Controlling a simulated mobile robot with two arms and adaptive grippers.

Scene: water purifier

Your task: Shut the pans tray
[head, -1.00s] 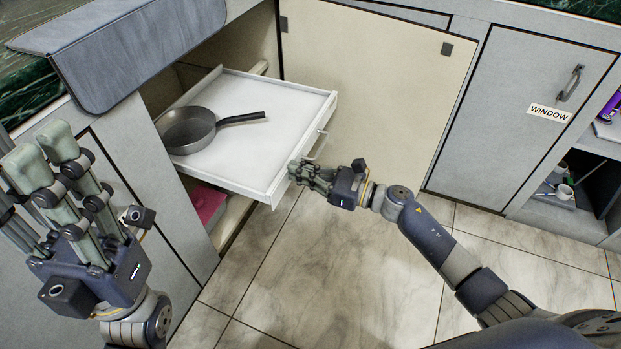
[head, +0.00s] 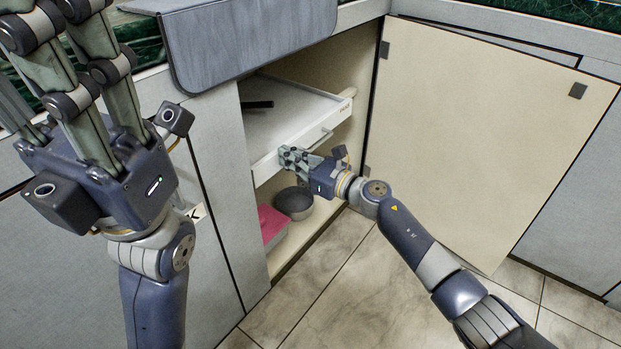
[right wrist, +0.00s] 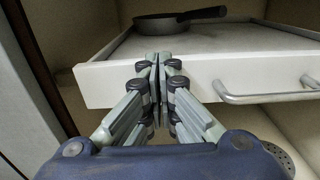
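The white pans tray (head: 285,118) sits partly inside the open cabinet, its front still sticking out a little. It has a bar handle (head: 312,142) on its front, which also shows in the right wrist view (right wrist: 268,97). A dark frying pan (right wrist: 165,23) lies on it; in the head view only its handle (head: 258,104) shows. My right gripper (head: 291,155) has its fingers together against the tray's front, left of the handle; the fingers also show in the right wrist view (right wrist: 158,62). My left gripper (head: 55,50) is raised at the left, fingers spread and empty, tips cut off.
A cream cabinet door (head: 480,130) stands open at the right. A grey flap (head: 250,40) overhangs the tray from above. On the shelf below are a grey bowl (head: 294,203) and a pink box (head: 271,224). The tiled floor (head: 340,280) in front is clear.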

